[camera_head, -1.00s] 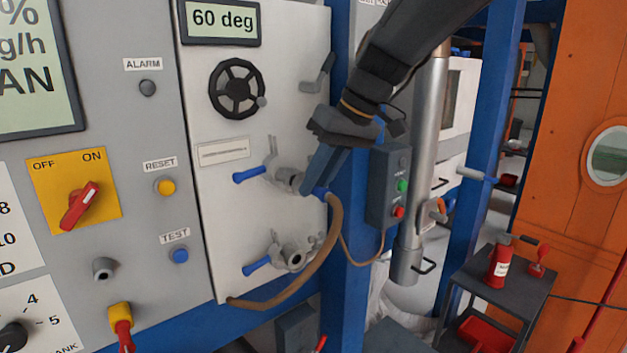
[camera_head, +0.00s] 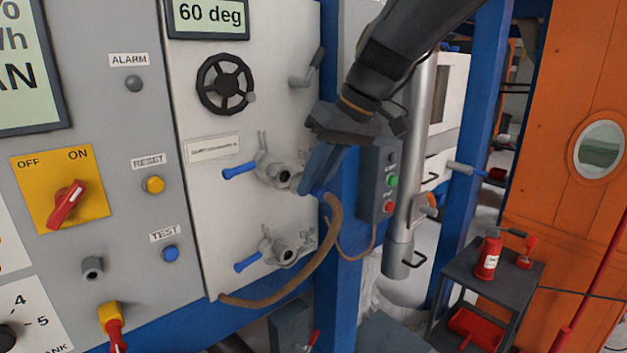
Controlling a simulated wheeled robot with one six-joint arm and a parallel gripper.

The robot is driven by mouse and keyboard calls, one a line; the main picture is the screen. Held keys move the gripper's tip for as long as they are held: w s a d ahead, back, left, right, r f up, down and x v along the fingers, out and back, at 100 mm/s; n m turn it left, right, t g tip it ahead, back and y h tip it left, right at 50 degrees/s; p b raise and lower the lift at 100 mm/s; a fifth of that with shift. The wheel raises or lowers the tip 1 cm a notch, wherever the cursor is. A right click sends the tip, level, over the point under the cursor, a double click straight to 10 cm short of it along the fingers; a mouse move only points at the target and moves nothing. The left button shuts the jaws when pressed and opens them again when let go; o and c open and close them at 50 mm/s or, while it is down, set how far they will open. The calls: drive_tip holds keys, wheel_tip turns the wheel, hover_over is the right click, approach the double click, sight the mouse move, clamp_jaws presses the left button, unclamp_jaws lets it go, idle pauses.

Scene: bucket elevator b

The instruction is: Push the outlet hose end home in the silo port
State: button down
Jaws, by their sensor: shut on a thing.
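My gripper (camera_head: 312,188) is shut on the end of the tan outlet hose (camera_head: 333,225). The fingers hide most of the hose end; a small grey part shows at their left, close to the upper port. The upper port (camera_head: 281,174) is a grey fitting with a dark mouth and a blue-handled lever (camera_head: 240,170). The lower port (camera_head: 286,256) looks alike, with its own blue lever (camera_head: 250,262), and is empty. The port labels are too small to read, so I cannot tell which is the silo port. The hose end looks beside the upper port's mouth, not in it.
A black handwheel (camera_head: 225,85) and a grey handle (camera_head: 308,70) sit above on the white panel. A blue post (camera_head: 343,270) and a grey button box (camera_head: 378,180) stand close right of the gripper. A dark cart (camera_head: 490,285) is farther right.

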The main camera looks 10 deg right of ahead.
sight(329, 194)
drive_tip(key=shift+s+d, duration=0.55)
drive_tip(key=shift+s, duration=0.25)
drive_tip(key=shift+s+d, duration=0.55)
drive_tip(key=shift+s, duration=0.25)
